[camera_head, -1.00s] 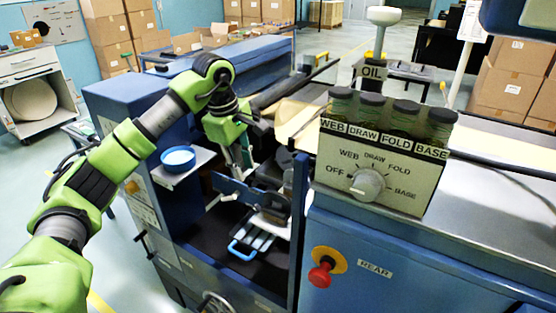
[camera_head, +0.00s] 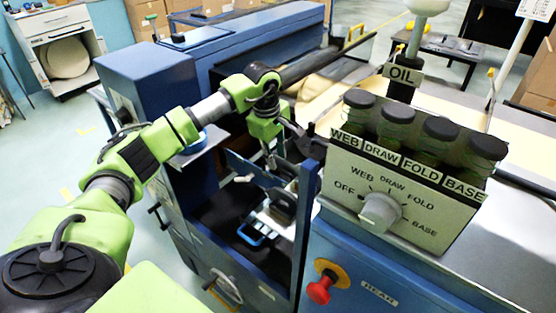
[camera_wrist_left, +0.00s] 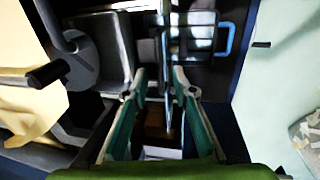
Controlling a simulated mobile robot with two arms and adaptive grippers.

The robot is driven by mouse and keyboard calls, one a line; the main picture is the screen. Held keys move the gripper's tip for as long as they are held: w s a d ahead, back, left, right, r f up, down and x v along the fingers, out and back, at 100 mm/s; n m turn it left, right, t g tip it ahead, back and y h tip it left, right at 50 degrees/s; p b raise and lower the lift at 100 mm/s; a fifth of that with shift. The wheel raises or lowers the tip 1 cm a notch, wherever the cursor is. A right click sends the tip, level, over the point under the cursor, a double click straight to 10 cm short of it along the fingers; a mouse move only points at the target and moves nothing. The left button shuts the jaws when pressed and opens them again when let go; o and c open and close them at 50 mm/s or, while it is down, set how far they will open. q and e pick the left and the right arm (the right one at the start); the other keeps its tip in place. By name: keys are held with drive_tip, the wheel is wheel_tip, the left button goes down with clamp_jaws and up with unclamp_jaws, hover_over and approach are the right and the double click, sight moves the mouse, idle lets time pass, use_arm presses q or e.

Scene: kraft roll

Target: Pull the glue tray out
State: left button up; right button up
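The glue tray (camera_head: 262,224) is a pale metal tray with a blue loop handle (camera_head: 256,237), low inside the open bay of the blue machine. In the left wrist view the tray (camera_wrist_left: 195,32) is at the top, with its handle (camera_wrist_left: 229,39) on its right side. My left gripper (camera_head: 268,156) points down into the bay, above and behind the handle. In the left wrist view its two fingers (camera_wrist_left: 159,82) are apart, with no object held between them. The handle is clear of the fingers. My right gripper is not in view.
A blue upright post (camera_head: 303,215) borders the bay on the right. The control box (camera_head: 400,190) with its dial and dark-capped jars stands beyond it. A red knob (camera_head: 320,290) sticks out below. A small shelf (camera_head: 202,150) juts out left of the bay, partly behind my arm.

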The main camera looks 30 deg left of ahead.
sight(279, 168)
use_arm(q)
drive_tip(key=shift+w+f, duration=0.25)
drive_tip(key=shift+f, duration=1)
drive_tip(key=shift+w+f+p, duration=0.1)
drive_tip(key=shift+f+p, duration=0.2)
drive_tip(key=shift+f, duration=0.3)
clamp_jaws()
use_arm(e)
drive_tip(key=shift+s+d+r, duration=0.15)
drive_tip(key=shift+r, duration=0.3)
